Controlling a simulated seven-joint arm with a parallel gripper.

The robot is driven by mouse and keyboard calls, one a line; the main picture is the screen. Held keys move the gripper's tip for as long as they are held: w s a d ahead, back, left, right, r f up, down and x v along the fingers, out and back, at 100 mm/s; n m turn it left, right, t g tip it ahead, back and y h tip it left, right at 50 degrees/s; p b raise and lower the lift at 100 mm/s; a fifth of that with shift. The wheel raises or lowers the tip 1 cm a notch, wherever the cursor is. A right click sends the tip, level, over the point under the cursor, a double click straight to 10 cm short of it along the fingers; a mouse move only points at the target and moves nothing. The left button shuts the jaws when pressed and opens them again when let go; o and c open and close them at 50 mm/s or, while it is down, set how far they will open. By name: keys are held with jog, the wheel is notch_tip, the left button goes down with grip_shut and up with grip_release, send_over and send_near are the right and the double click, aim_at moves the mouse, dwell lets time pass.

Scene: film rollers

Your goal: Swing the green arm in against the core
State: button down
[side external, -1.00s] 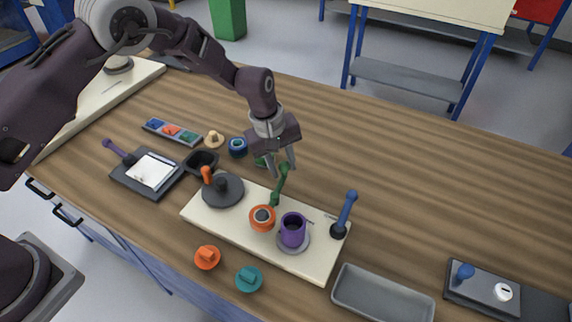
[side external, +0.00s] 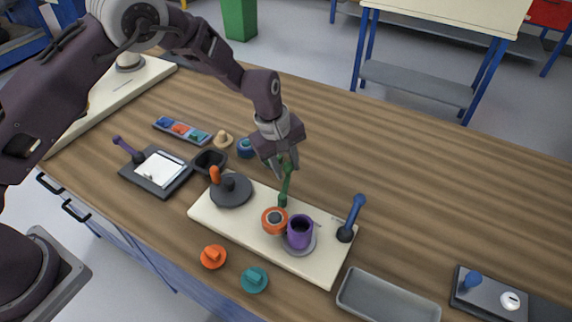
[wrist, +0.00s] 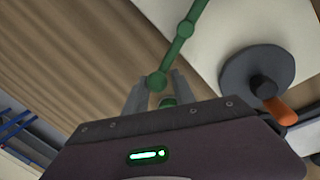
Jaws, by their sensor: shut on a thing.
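The green arm (side external: 286,188) rises from the back edge of the cream board, just behind an orange ring with a dark centre (side external: 275,220). I cannot tell for sure which part is the core. My gripper (side external: 285,173) is at the arm's upper end and is shut on it. In the wrist view, the green arm (wrist: 180,40) runs from the top edge down to a round knob between the fingertips of my gripper (wrist: 157,82). Its pivot is cut off at the top there. A green piece behind the knob is partly hidden by my gripper.
The cream board (side external: 245,241) also carries a purple cup (side external: 300,233), a blue lever (side external: 353,214) and a dark disc (side external: 232,193) with an orange handle. Orange (side external: 213,257) and teal (side external: 254,279) knobs lie in front. A grey tray (side external: 388,298) lies right.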

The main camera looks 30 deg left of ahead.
jog(key=shift+s+d+f, duration=0.1)
jog(key=shift+s+d, duration=0.1)
jog(key=c, duration=1.1)
grip_release()
jog(key=shift+c, duration=0.2)
jog(key=shift+w, duration=0.1)
jog(key=shift+a, duration=0.1)
jog(key=r, duration=0.4)
jog(key=s+r, duration=0.1)
jog(key=r, duration=0.2)
jog(key=shift+a, duration=0.35)
